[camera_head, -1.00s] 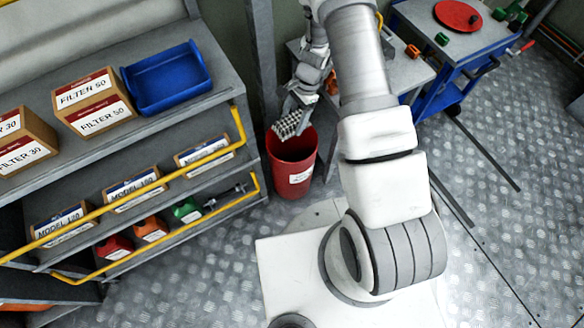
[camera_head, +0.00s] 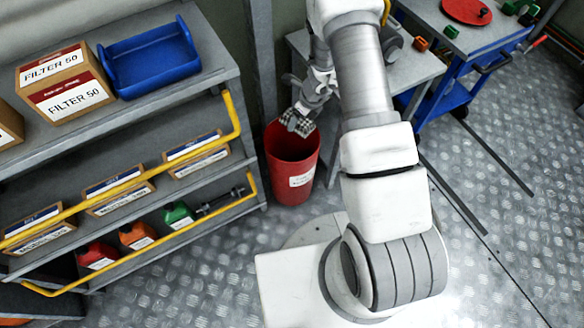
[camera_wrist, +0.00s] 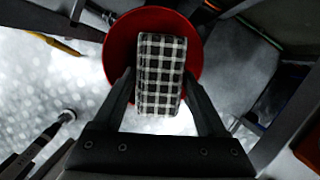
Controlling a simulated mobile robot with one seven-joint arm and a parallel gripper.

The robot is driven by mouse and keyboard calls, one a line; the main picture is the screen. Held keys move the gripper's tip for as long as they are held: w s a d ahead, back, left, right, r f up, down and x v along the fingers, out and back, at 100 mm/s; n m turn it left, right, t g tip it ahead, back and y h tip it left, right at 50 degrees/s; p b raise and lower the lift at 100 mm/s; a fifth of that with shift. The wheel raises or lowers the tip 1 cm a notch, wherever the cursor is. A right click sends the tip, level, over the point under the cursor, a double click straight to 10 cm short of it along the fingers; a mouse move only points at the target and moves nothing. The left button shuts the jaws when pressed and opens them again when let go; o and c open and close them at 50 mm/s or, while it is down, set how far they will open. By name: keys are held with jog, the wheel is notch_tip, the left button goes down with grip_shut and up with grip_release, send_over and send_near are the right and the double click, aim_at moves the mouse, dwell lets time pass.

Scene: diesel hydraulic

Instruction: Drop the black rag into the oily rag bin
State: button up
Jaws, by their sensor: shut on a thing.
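The black rag, a black-and-white checked cloth, shows in the wrist view (camera_wrist: 160,78) between the two fingers of my gripper (camera_wrist: 160,95). My gripper is shut on it. The red oily rag bin (camera_wrist: 118,48) lies beyond the rag in the wrist view, its open mouth around the rag's far part. In the head view, my gripper (camera_head: 297,122) holds the rag (camera_head: 292,119) over the back rim of the red bin (camera_head: 291,175). The bin stands upright on the floor with a white label on its side. Its inside is dark, and I cannot see its bottom.
A grey shelf unit (camera_head: 215,85) with yellow rails stands left of the bin, holding a blue tray (camera_head: 148,58), filter boxes (camera_head: 62,85) and small bottles. A grey table (camera_head: 415,72) and a blue cart (camera_head: 448,62) stand to the right.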

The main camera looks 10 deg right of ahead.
jog(key=shift+f+b, duration=1)
jog(key=shift+f, duration=0.6)
jog(key=o, duration=1.2)
jog(key=shift+o, duration=0.2)
jog(key=p+v, duration=0.7)
jog(key=v, duration=1)
jog(key=shift+r, duration=0.25)
